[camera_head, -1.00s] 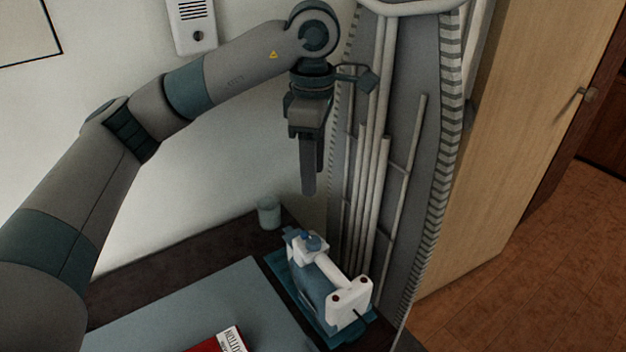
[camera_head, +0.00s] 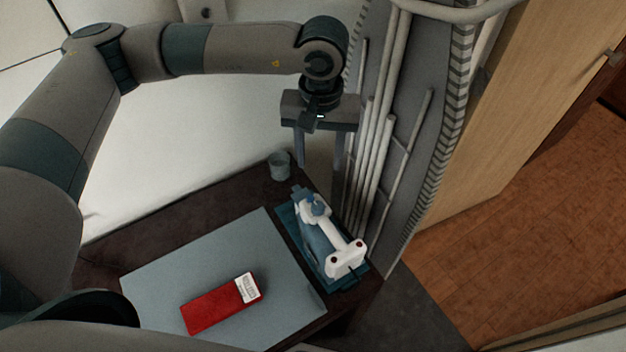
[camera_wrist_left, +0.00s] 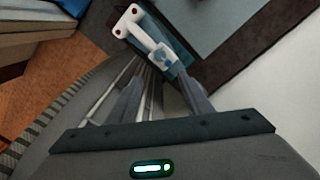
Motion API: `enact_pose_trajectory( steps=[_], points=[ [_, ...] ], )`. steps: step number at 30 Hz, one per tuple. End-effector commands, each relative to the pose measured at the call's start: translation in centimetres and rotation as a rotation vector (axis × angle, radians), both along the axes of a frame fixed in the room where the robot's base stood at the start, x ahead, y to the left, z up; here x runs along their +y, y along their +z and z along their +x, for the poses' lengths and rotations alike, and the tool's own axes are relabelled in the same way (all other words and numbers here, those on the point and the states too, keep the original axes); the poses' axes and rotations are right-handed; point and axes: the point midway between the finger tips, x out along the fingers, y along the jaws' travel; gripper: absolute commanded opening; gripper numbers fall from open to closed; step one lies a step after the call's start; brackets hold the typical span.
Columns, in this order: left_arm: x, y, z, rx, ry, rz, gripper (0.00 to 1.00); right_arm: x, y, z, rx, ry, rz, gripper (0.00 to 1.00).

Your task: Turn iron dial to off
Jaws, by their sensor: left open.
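The iron (camera_head: 327,235) is white and blue and rests on a blue tray (camera_head: 326,277) at the right end of the dark table. A blue round part (camera_head: 318,208), which looks like the dial, sits on its top near the far end. My left gripper (camera_head: 318,163) is above and behind the iron, fingers pointing down, open and empty. In the left wrist view the iron (camera_wrist_left: 142,34) shows at the top, beyond the two spread fingers (camera_wrist_left: 163,88), apart from them. My right gripper is not in view.
A small grey cup (camera_head: 279,166) stands at the table's back corner. A red box (camera_head: 212,308) lies on the grey-blue mat (camera_head: 160,282). A grey panel with upright pipes (camera_head: 375,150) stands close to the right of my gripper and the iron.

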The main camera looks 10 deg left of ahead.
Motion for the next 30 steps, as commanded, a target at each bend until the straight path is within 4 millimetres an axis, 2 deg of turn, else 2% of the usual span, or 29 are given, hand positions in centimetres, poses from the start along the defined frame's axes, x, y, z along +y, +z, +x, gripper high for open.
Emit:
enact_pose_trajectory(
  steps=[1, 5, 20, 26, 30],
  points=[
    [-0.1, 0.3, -0.3, 0.003, -0.034, 0.0, 0.45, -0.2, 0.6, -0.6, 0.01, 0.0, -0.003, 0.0],
    [-0.3, 0.1, -0.6, 0.004, -0.083, -0.003, 0.45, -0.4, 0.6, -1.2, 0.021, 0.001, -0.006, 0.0],
    [-0.2, -0.4, -0.6, 0.005, -0.086, -0.003, 0.45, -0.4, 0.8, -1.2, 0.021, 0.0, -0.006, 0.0],
    [-0.2, -2.1, -0.6, 0.006, -0.085, -0.003, 0.45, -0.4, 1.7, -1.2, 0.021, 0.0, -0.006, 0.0],
    [-0.2, -4.1, -0.7, 0.009, -0.084, -0.002, 0.45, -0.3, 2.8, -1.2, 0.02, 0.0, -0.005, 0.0]
  ],
)
